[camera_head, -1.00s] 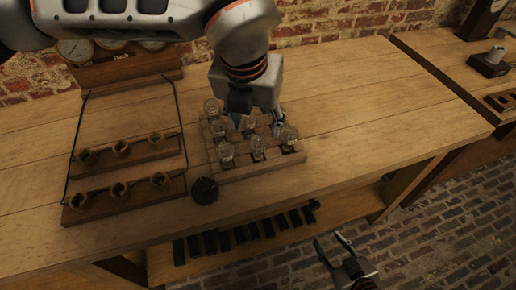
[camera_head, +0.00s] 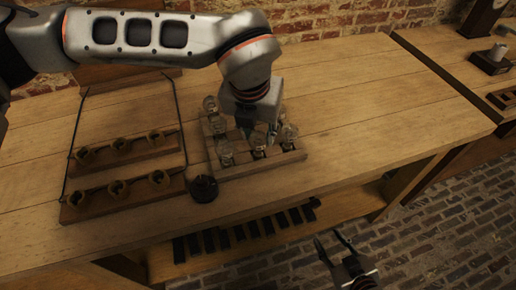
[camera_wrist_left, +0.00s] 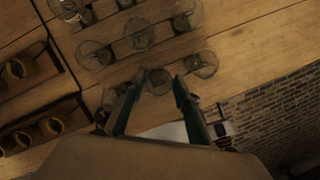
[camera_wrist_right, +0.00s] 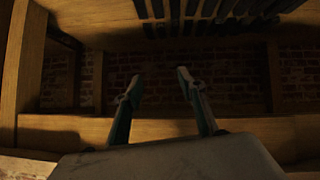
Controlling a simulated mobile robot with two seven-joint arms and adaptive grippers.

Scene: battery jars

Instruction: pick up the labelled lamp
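Several clear glass lamps stand in a wooden block (camera_head: 235,172) on the bench, including a front-left lamp (camera_head: 225,151) and a right lamp (camera_head: 289,132). My left gripper (camera_head: 259,137) is open, pointing down over the block. In the left wrist view, one lamp (camera_wrist_left: 158,81) shows between and beyond its fingertips; I cannot tell whether they touch it. The left gripper partly hides the middle lamps in the head view. My right gripper (camera_head: 333,245) is open and empty, low in front of the bench.
Two wooden racks with brass sockets (camera_head: 118,190) stand left of the block. A round black knob (camera_head: 204,189) is at its front-left corner. A lower shelf (camera_head: 345,205) holds several dark blocks (camera_head: 240,233). The bench right of the lamps is clear.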

